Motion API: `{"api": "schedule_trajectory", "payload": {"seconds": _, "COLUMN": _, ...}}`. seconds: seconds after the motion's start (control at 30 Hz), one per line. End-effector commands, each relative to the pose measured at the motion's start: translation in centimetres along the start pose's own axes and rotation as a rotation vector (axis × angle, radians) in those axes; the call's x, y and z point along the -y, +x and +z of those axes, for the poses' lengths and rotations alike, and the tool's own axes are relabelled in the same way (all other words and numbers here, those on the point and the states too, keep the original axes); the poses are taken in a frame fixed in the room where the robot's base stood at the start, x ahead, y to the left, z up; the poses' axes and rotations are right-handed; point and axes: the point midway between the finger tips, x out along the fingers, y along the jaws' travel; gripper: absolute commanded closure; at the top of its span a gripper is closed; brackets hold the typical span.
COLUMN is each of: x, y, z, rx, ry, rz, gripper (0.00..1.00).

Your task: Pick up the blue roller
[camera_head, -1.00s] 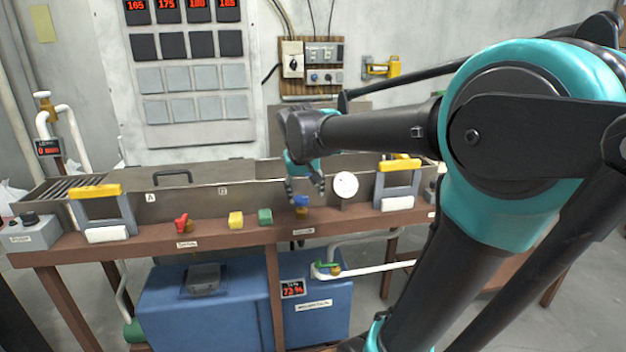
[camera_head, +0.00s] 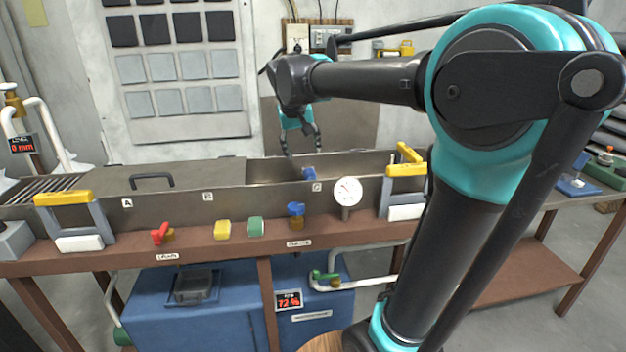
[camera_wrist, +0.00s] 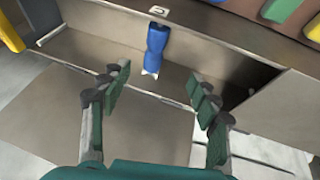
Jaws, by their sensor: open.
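The blue roller (camera_head: 308,173) shows in the head view in the uncovered right part of the metal trough, near the front wall by a small label. In the wrist view the blue roller (camera_wrist: 156,42) lies at the top centre, with a white end pointing down the picture. My gripper (camera_head: 304,152) hangs over the trough in the head view, with its fingers near the roller. In the wrist view my gripper (camera_wrist: 160,82) is open and empty. The roller lies beyond the fingertips, roughly in line with the gap between them, and is not held.
The metal trough (camera_head: 95,200) has a cover with a black handle (camera_head: 152,181) at left. Yellow-topped clamps (camera_head: 66,215) stand at both ends. A round gauge (camera_head: 347,190), red valve (camera_head: 162,234), yellow block (camera_head: 223,229), green block (camera_head: 255,227) and blue valve (camera_head: 296,213) line the front ledge.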

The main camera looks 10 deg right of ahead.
Motion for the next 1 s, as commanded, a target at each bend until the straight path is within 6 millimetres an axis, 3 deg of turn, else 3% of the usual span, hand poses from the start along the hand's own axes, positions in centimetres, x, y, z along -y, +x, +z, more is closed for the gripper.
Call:
{"api": "schedule_trajectory", "payload": {"seconds": 0.4, "x": -0.1, "y": 8.2, "z": -0.1, "rx": 0.0, "ry": 0.0, "rz": 0.001, "gripper": 0.39}}
{"api": "schedule_trajectory", "payload": {"seconds": 0.77, "x": -0.3, "y": 11.2, "z": -0.1, "rx": 0.0, "ry": 0.001, "rz": 0.0, "gripper": 0.39}}
{"api": "schedule_trajectory", "payload": {"seconds": 1.0, "x": -0.9, "y": 14.6, "z": -0.6, "rx": 0.0, "ry": 0.001, "rz": 0.0, "gripper": 0.39}}
